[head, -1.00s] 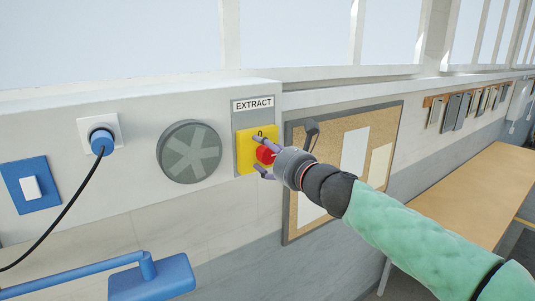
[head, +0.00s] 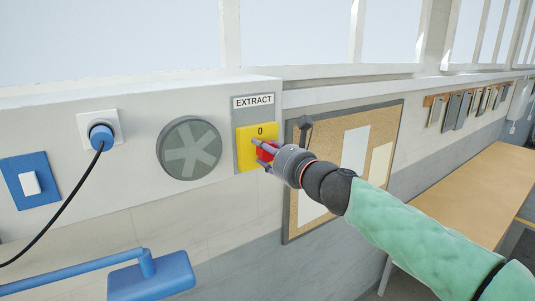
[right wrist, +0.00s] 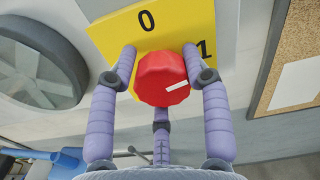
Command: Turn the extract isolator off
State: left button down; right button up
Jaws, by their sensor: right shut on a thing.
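The extract isolator (head: 245,158) is a yellow plate on the wall under an EXTRACT label (head: 254,100). It has a red knob (right wrist: 162,79) and the marks 0 and 1. In the right wrist view the knob's white line points to the right, on the side of the 1 and below it, not toward the 0 at the top. My right gripper (head: 259,152) is shut on the knob, with purple fingers on either side of it. In the head view the fingers hide much of the knob. My left gripper is not in view.
A round grey vent (head: 189,148) is left of the isolator. A blue plug (head: 102,137) with a black cable and a blue switch plate (head: 31,181) are further left. A cork board (head: 300,205) is behind my right arm. A wooden table (head: 480,200) stands at right.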

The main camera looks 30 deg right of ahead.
jog(key=n, duration=0.2)
jog(key=n+b, duration=0.1)
jog(key=n, duration=0.1)
jog(key=n+b, duration=0.1)
jog(key=n, duration=0.2)
jog(key=shift+s+r, duration=0.2)
jog(key=shift+r, duration=0.15)
jog(key=n+b, duration=0.1)
jog(key=n, duration=0.2)
jog(key=shift+d+f+n, duration=0.1)
jog(key=shift+n, duration=0.3)
jog(key=shift+c, duration=0.2)
jog(key=shift+w+f+n+b, duration=0.15)
jog(key=shift+n+b, duration=0.55)
jog(key=shift+n, duration=1.4)
jog(key=shift+f, duration=0.1)
